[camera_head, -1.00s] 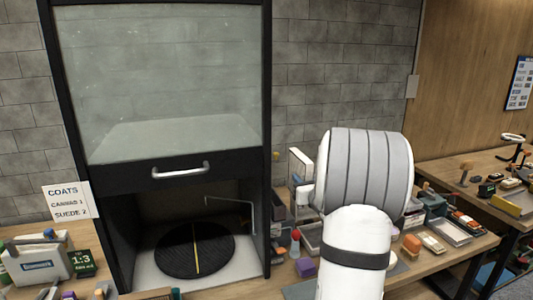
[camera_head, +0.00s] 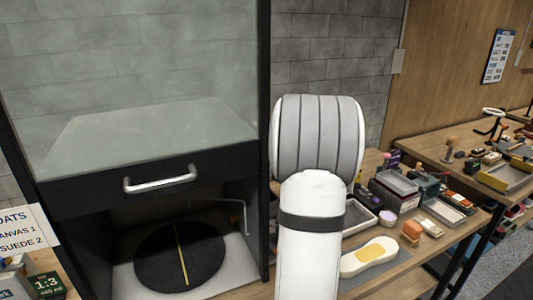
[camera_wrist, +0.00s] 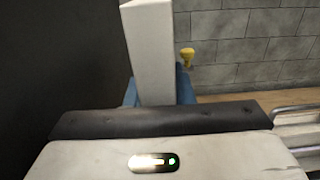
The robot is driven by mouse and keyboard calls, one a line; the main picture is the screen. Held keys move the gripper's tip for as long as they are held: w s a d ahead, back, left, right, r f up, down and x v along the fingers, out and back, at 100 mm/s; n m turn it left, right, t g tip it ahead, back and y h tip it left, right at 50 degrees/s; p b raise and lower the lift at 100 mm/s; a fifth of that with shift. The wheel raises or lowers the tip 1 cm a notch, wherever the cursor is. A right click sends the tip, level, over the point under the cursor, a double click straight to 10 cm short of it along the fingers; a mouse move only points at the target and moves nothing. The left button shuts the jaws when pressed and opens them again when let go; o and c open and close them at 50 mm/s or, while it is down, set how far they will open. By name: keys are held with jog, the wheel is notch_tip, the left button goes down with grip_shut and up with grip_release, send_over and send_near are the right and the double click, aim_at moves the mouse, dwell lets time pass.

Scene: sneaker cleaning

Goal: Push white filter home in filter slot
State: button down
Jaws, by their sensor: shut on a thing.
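In the wrist view, my gripper (camera_wrist: 157,92) is shut, with its blue fingers on either side of a white upright block, which looks like the white filter (camera_wrist: 151,42). A dark flat surface fills the left of that view, close beside the filter. I cannot make out the filter slot in either view. In the head view, my own arm hides the gripper and the filter, just right of the black booth (camera_head: 262,125).
The booth has a glass front with a silver handle (camera_head: 160,178) and a round black turntable (camera_head: 155,262) inside. A workbench at right holds a shoe-shaped white piece (camera_head: 368,257), an orange-topped brush (camera_head: 411,231) and trays. A yellow knob-like thing (camera_wrist: 187,57) shows before the block wall.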

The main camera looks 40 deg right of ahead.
jog(key=shift+s+b, duration=0.1)
jog(key=shift+b, duration=0.3)
jog(key=shift+f+b, duration=0.35)
jog(key=shift+f, duration=0.1)
notch_tip(320, 180, down, 5)
jog(key=b, duration=0.5)
jog(key=shift+b, duration=1.1)
dwell(0.9)
jog(key=shift+f+b, duration=3.3)
jog(key=shift+b, duration=0.3)
jog(key=c, duration=1.2)
grip_release()
jog(key=shift+f, duration=0.1)
jog(key=shift+o, duration=0.2)
jog(key=shift+s, duration=0.1)
jog(key=v, duration=0.7)
jog(key=shift+s+r, duration=0.2)
jog(key=shift+s, duration=0.15)
